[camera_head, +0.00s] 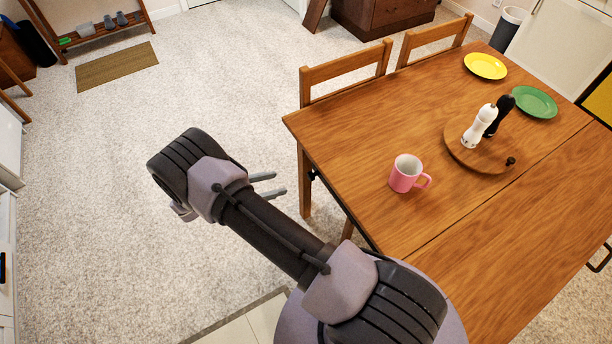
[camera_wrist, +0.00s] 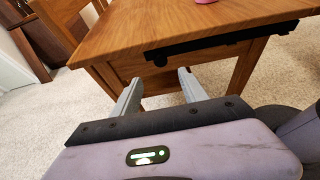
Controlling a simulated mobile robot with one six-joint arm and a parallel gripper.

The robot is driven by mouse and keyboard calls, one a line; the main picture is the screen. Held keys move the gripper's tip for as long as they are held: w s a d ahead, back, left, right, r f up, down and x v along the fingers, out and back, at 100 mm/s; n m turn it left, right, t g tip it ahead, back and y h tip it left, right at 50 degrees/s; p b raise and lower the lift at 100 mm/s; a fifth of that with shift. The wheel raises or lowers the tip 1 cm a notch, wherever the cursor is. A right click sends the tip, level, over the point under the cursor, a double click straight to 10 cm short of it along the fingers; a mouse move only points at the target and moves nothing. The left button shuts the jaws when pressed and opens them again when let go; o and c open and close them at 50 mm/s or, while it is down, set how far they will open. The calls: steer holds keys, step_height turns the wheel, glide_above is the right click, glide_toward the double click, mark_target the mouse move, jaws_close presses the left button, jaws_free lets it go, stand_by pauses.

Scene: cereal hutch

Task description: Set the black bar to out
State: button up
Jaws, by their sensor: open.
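The black bar (camera_wrist: 225,40) runs along and just beneath the near edge of the wooden table (camera_wrist: 190,25) in the wrist view. In the head view, a thin part of the bar (camera_head: 346,209) shows under the left edge of the tabletop (camera_head: 440,190). My gripper (camera_wrist: 160,78) is open and empty, its two grey fingers pointing toward the table's side below the bar. It touches nothing that I can see. In the head view my gripper (camera_head: 277,184) is left of the table.
A pink mug (camera_head: 405,174) stands near the table's left edge. A round board (camera_head: 480,155) with white and black mills, plus yellow (camera_head: 485,66) and green (camera_head: 534,102) plates, is farther back. Chairs (camera_head: 345,75) line the far side. Carpet left of the table is clear.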

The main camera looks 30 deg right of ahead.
mark_target(309, 176)
steer(key=b+x, duration=0.2)
steer(key=x, duration=1)
steer(key=shift+d+f, duration=0.25)
steer(key=shift+d, duration=0.1)
jaws_close()
stand_by(0.5)
